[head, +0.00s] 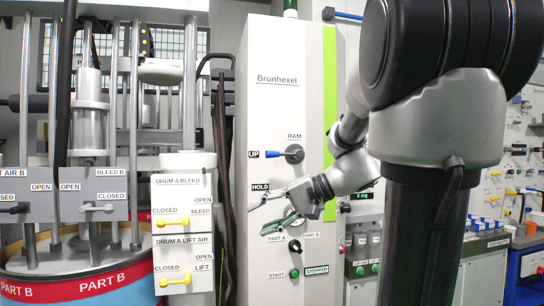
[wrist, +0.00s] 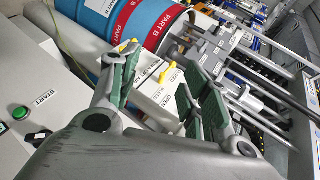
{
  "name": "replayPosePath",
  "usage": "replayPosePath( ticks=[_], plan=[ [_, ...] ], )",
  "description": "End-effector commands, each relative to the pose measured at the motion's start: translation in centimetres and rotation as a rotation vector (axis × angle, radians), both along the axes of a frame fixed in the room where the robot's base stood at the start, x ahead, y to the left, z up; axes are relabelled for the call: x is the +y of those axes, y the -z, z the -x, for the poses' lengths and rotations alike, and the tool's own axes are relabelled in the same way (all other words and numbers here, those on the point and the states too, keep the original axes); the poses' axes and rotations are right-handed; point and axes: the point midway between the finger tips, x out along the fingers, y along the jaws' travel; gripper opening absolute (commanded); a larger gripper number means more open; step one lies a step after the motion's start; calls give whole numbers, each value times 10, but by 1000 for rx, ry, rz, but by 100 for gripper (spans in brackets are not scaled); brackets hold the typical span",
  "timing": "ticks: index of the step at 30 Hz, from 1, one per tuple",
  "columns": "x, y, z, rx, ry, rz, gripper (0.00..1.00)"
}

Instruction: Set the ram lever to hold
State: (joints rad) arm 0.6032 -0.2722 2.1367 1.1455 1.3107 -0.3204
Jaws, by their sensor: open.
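The ram lever (head: 290,153) is a dark round knob on the front of the tall white cabinet, under the RAM label. Its blue-tipped arm (head: 272,154) points left at the UP label (head: 254,154). The HOLD label (head: 260,187) is below, down and left of the knob. My gripper (head: 264,214) is open and empty in front of the cabinet, below the lever and apart from it. Its spread green-padded fingers also show in the wrist view (wrist: 160,75). The ram lever does not show in the wrist view.
Below my gripper are a black PART A/PART B selector (head: 295,246) and a green START button (head: 294,273). A drum panel (head: 183,235) with yellow levers stands left of the cabinet, beside a blue and red drum (head: 88,283). Dark hoses hang between them.

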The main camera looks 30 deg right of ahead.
Motion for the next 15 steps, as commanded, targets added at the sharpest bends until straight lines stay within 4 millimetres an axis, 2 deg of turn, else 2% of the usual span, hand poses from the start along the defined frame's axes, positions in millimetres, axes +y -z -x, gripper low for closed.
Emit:
replayPosePath(
  ticks=[1,3,6,9,12,15],
  plan=[
    [-27,-24,-27,-79,69,-96,47],
    [-61,-58,-55,-207,144,-204,47],
    [-108,-96,-77,-359,226,-299,47],
    [-138,-119,-85,-456,274,-345,47],
    [-146,-129,-93,-496,290,-362,47],
    [-140,-132,-105,-500,289,-365,47]
  ],
)
